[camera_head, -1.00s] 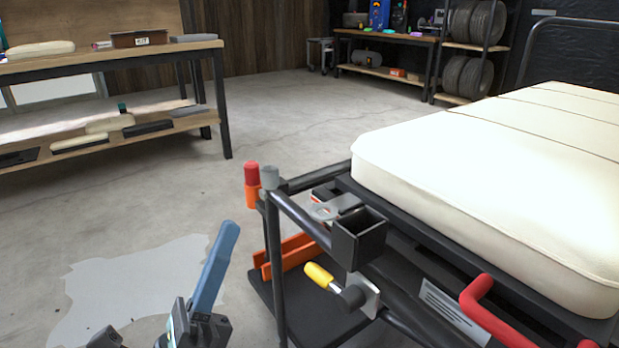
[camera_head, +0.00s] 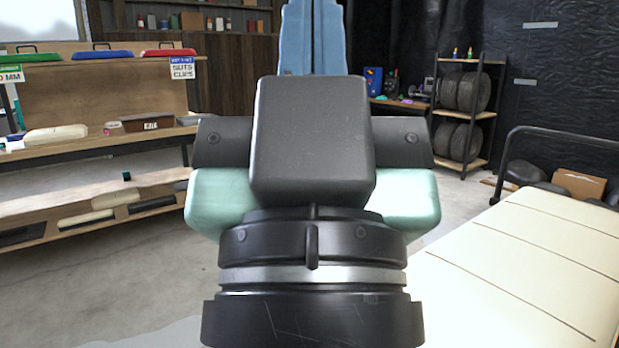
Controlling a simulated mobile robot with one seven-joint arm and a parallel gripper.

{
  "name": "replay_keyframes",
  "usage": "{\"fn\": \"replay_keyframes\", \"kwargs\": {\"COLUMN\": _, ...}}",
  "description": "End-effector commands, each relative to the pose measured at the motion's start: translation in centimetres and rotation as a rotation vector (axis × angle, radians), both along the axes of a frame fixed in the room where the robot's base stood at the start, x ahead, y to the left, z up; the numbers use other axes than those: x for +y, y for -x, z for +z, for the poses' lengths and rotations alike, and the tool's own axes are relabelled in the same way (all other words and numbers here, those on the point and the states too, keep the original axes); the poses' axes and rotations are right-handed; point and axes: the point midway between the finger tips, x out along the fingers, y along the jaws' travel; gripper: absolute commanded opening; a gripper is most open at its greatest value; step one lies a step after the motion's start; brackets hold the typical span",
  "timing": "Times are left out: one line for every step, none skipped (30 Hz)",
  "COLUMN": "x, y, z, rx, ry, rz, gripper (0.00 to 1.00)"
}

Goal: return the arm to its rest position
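My arm's end fills the middle of the head view, close to the camera and pointing up. Its dark wrist housing hides much of the room behind it. The blue fingers of my gripper (camera_head: 314,38) stand side by side at the top edge, with only a thin seam between them. Their tips run out of the picture. The fingers look shut, and nothing is seen held in them.
The cart's cream padded top (camera_head: 530,265) lies at the lower right, with a dark rail (camera_head: 560,132) at its far end. A wooden workbench (camera_head: 95,145) stands at left. A tyre rack (camera_head: 463,115) and a cardboard box (camera_head: 580,184) are at the back right. Concrete floor shows between.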

Motion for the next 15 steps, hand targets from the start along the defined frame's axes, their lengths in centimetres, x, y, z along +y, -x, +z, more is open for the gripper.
{"fn": "replay_keyframes", "kwargs": {"x": 0.0, "y": 0.0, "z": 2.8, "rx": 0.000, "ry": -0.001, "rz": 0.002, "gripper": 0.00}}
{"fn": "replay_keyframes", "kwargs": {"x": 0.1, "y": 0.0, "z": 3.7, "rx": 0.000, "ry": -0.001, "rz": 0.003, "gripper": 0.00}}
{"fn": "replay_keyframes", "kwargs": {"x": 0.1, "y": 0.0, "z": 4.8, "rx": 0.001, "ry": -0.001, "rz": 0.004, "gripper": 0.00}}
{"fn": "replay_keyframes", "kwargs": {"x": 0.1, "y": -0.1, "z": 5.7, "rx": 0.001, "ry": -0.001, "rz": 0.004, "gripper": 0.00}}
{"fn": "replay_keyframes", "kwargs": {"x": 0.1, "y": -0.1, "z": 6.7, "rx": 0.001, "ry": -0.001, "rz": 0.006, "gripper": 0.00}}
{"fn": "replay_keyframes", "kwargs": {"x": 0.1, "y": -0.1, "z": 7.9, "rx": 0.001, "ry": -0.001, "rz": 0.006, "gripper": 0.00}}
{"fn": "replay_keyframes", "kwargs": {"x": 0.1, "y": -0.1, "z": 8.8, "rx": 0.001, "ry": -0.002, "rz": 0.006, "gripper": 0.00}}
{"fn": "replay_keyframes", "kwargs": {"x": 0.1, "y": -0.1, "z": 9.8, "rx": 0.001, "ry": -0.001, "rz": 0.007, "gripper": 0.00}}
{"fn": "replay_keyframes", "kwargs": {"x": 0.1, "y": -0.1, "z": 11.0, "rx": 0.001, "ry": -0.002, "rz": 0.008, "gripper": 0.00}}
{"fn": "replay_keyframes", "kwargs": {"x": 0.1, "y": -0.1, "z": 12.0, "rx": 0.001, "ry": -0.002, "rz": 0.008, "gripper": 0.00}}
{"fn": "replay_keyframes", "kwargs": {"x": 0.1, "y": -0.1, "z": 12.9, "rx": 0.001, "ry": -0.002, "rz": 0.008, "gripper": 0.00}}
{"fn": "replay_keyframes", "kwargs": {"x": 0.2, "y": -0.1, "z": 14.1, "rx": 0.001, "ry": -0.002, "rz": 0.009, "gripper": 0.00}}
{"fn": "replay_keyframes", "kwargs": {"x": 0.2, "y": -0.1, "z": 15.0, "rx": 0.001, "ry": -0.002, "rz": 0.009, "gripper": 0.00}}
{"fn": "replay_keyframes", "kwargs": {"x": 0.2, "y": -0.1, "z": 15.9, "rx": 0.001, "ry": -0.002, "rz": 0.009, "gripper": 0.00}}
{"fn": "replay_keyframes", "kwargs": {"x": 0.2, "y": -0.1, "z": 17.2, "rx": 0.002, "ry": -0.002, "rz": 0.009, "gripper": 0.00}}
